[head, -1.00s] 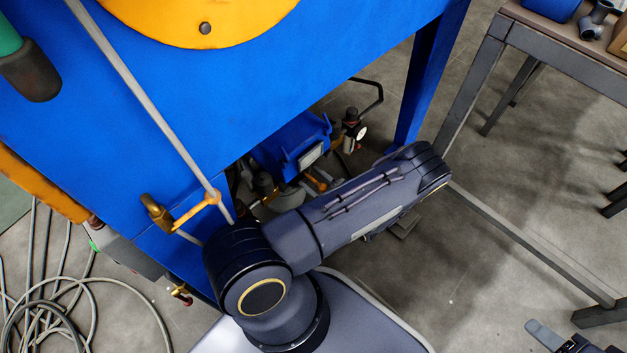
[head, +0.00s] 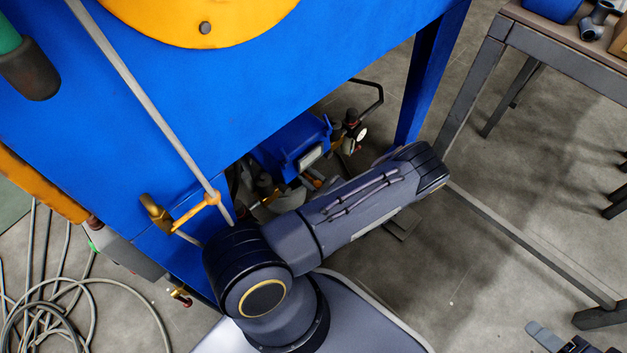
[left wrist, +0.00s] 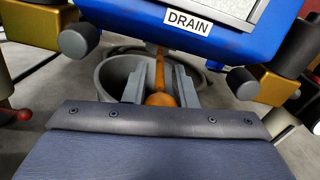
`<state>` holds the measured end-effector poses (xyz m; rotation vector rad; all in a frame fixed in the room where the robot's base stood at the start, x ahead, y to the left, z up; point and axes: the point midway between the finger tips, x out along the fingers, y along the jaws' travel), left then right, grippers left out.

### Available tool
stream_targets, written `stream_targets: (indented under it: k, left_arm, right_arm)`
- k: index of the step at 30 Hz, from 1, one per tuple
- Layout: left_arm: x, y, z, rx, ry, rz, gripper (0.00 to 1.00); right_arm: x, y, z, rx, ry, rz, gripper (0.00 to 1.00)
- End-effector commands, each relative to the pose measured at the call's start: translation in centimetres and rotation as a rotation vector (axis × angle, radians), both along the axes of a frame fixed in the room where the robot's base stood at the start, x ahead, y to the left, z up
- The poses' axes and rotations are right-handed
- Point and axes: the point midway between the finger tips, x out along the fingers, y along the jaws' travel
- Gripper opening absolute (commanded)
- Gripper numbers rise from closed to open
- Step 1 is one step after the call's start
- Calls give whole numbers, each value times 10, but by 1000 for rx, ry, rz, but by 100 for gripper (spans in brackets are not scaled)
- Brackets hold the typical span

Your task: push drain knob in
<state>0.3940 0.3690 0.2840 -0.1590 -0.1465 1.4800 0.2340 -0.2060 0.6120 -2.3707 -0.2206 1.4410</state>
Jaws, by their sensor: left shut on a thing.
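The drain knob (left wrist: 160,98) is a small orange-brown ball on a stem, below the blue unit's DRAIN label (left wrist: 188,22) in the left wrist view. My left gripper (left wrist: 161,92) has its two grey fingers on either side of the knob and stem and is shut on it. In the head view the blue unit (head: 296,145) sits under the blue cabinet, and my left forearm hides most of the gripper and the knob. Part of what looks like my right gripper (head: 560,338) shows at the bottom right edge, away from the unit; its jaw state is unclear.
A grey round bucket (left wrist: 115,72) stands behind the fingers. Grey round stubs and brass-coloured blocks flank the unit. The blue cabinet (head: 240,90) overhangs it, with a cabinet leg (head: 425,75) close by. A workbench (head: 560,35) stands right; hoses (head: 75,290) lie left.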

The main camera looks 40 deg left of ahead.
Motion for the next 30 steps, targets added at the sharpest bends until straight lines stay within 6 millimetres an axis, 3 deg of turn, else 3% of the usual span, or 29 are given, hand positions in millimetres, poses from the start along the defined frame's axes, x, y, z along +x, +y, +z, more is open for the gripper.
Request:
stream_targets:
  k: [8, 9, 13, 23, 30]
  left_arm:
    - [1, 7, 0, 1, 0, 0, 0]
    - [1, 7, 0, 1, 0, 0, 27]
    - [1, 7, 0, 1, 0, 1, 44]
    - [1, 3, 0, -1, 0, -1, 45]
    - [-2, -33, 2, -2, 0, -5, 45]
  right_arm:
    - [0, 0, -1, 0, 0, 0, 50]
    - [0, 0, -1, 0, 0, 0, 50]
    - [0, 0, -1, 0, 0, 0, 50]
    - [0, 0, 0, 0, 0, 0, 50]
    - [0, 0, 11, 0, 0, 0, 50]
